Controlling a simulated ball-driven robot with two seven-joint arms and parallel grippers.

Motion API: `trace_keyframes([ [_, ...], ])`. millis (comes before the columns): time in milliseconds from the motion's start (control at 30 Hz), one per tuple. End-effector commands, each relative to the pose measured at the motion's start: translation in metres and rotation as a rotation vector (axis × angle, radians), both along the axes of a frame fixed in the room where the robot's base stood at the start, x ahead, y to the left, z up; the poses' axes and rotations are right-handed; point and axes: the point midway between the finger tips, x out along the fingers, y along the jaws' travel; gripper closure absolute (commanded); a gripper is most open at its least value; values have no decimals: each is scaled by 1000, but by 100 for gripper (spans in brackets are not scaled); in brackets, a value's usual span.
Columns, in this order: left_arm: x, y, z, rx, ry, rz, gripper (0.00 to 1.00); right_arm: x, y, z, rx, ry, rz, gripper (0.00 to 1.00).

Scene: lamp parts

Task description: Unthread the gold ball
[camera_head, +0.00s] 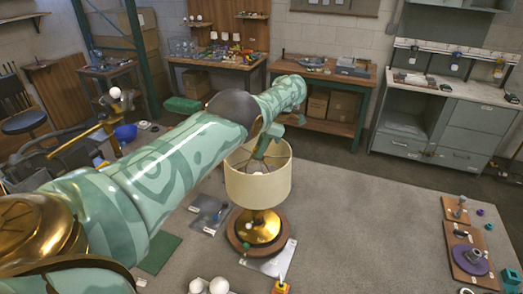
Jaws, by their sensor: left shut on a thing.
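A lamp stands on a round wooden board on the grey floor, with a cream drum shade (258,186) and a gold base (257,226). My left arm reaches across from the left, and my left gripper (262,155) points down into the open top of the shade. It is shut at the middle of the shade's top, where the gold ball sits. The ball is too small and too covered by the gripper to make out. My right gripper is not in view.
Metal plates (208,212) lie beside the lamp's wooden board (242,243). White bulbs (218,285) and a yellow item (281,287) are at the front. Boards with small parts, one with a purple disc (469,260), lie at right. Floor between is clear.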

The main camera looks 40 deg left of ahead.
Motion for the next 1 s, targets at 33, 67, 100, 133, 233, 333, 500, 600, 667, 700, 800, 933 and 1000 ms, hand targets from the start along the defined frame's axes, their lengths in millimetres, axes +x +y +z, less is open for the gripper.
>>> trace_keyframes([
  [33,0,1,-1,2,-1,6,100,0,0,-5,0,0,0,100],
  [67,0,1,-1,2,-1,8,100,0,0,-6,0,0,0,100],
  [100,0,1,-1,2,0,11,100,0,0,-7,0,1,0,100],
  [133,0,1,-1,2,0,14,100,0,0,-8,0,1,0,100],
  [233,0,1,0,2,0,19,100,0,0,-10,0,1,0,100],
  [333,0,1,1,2,0,21,100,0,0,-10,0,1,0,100],
  [500,0,1,1,1,0,20,100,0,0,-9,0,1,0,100],
  [600,0,1,1,1,0,20,57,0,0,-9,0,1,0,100],
  [667,0,1,1,1,0,20,57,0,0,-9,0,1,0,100],
  [700,0,1,1,1,0,20,57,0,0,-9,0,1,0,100],
  [800,0,0,0,1,0,19,57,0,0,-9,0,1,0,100],
  [933,0,0,2,1,1,13,57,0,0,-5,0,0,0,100],
  [1000,0,0,3,1,2,4,57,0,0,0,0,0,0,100],
])
